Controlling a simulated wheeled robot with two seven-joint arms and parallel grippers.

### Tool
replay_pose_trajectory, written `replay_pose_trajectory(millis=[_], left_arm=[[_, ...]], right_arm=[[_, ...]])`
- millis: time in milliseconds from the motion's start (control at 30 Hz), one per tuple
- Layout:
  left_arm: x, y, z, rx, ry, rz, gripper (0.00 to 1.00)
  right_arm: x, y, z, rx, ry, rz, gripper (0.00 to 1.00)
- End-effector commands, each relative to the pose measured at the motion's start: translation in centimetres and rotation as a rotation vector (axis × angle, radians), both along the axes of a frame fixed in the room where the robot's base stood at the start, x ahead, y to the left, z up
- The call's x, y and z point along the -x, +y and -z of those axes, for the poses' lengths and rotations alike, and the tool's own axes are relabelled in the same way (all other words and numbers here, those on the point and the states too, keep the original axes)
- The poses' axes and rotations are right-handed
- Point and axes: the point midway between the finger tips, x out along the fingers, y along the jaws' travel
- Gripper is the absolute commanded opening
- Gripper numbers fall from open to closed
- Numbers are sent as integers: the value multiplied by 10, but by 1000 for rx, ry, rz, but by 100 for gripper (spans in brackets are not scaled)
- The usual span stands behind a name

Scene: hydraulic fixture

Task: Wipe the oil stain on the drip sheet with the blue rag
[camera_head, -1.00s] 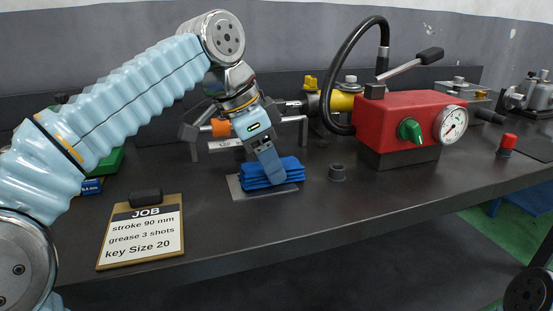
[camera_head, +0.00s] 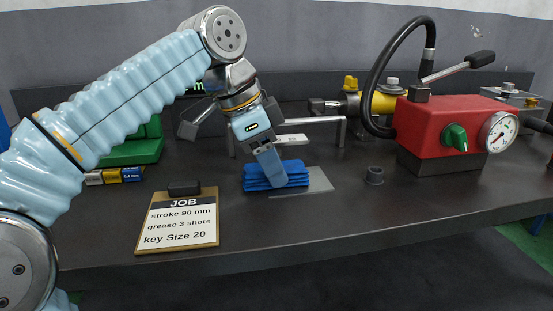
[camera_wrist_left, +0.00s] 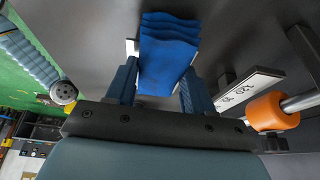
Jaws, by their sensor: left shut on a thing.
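The blue rag (camera_head: 292,170) is a folded, layered stack in the grip of my left gripper (camera_head: 272,178). It lies low over the left part of the grey drip sheet (camera_head: 319,181), whose right part shows bare. In the wrist view the rag (camera_wrist_left: 168,55) sits between the two fingers of my left gripper (camera_wrist_left: 160,88), and a pale sliver of the sheet (camera_wrist_left: 131,47) shows beside it. I cannot make out an oil stain on the visible part of the sheet. My right gripper is not in view.
A job board (camera_head: 178,222) lies front left. Behind are a metal stand (camera_head: 343,132) and a yellow cylinder (camera_head: 381,103). A red pump (camera_head: 442,127) with hose and gauge stands right. Bare bench lies in front of the sheet.

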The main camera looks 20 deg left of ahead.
Motion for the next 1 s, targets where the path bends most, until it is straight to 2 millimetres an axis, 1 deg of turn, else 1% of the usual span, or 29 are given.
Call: replay_pose_trajectory(millis=[167, 333, 633, 900, 1000], left_arm=[[-6, -10, -3, 0, 0, 3, 18], [-16, -24, -4, -1, 0, 3, 18], [-24, -36, -2, 0, -1, 2, 18], [-38, -57, -2, 0, 0, 3, 18], [-41, -62, 0, 1, -1, 1, 18]], right_arm=[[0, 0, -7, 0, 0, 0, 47], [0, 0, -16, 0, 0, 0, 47], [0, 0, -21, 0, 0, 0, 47], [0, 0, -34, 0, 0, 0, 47], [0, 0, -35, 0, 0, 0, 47]])
